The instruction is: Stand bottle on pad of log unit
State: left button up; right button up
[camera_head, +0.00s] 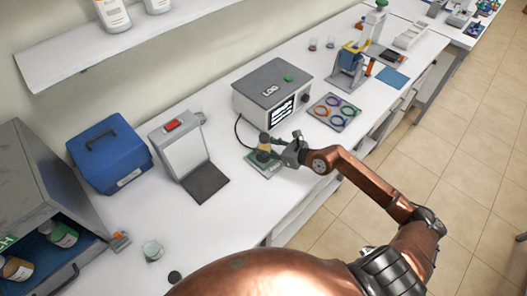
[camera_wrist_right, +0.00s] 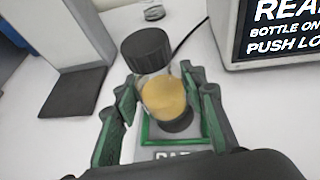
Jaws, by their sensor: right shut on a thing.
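The log unit (camera_head: 272,92) is a grey box with a lit screen and a green button on top. Its screen also shows in the right wrist view (camera_wrist_right: 285,30). The flat green-edged pad (camera_head: 262,171) lies in front of it. My right gripper (camera_wrist_right: 165,110) is shut on a clear bottle (camera_wrist_right: 163,98) with yellow-amber contents and a black cap (camera_wrist_right: 146,48). The bottle is over the pad, and a dark round patch (camera_wrist_right: 178,123) shows below it. I cannot tell whether its base touches the pad. My left gripper is not in view.
A white panel stand with a dark base (camera_head: 206,184) and a blue case (camera_head: 110,155) stand to the left. A tray of coloured rings (camera_head: 335,112) lies right of the log unit. A small jar (camera_head: 153,250) stands near the front left.

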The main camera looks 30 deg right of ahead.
jog(key=shift+w+f, duration=0.3)
jog(key=shift+f, duration=0.05)
jog(key=shift+f+b, duration=0.35)
jog(key=shift+f, duration=1.25)
jog(key=shift+w, duration=0.1)
jog(key=o, duration=0.7)
jog(key=shift+f, duration=0.25)
jog(key=o, duration=0.5)
jog(key=shift+r, duration=0.1)
jog(key=shift+c, duration=0.2)
jog(key=shift+r, duration=0.2)
jog(key=shift+s+d, duration=0.2)
jog(key=shift+s, duration=0.15)
jog(key=v, duration=1.1)
jog(key=shift+b, duration=0.3)
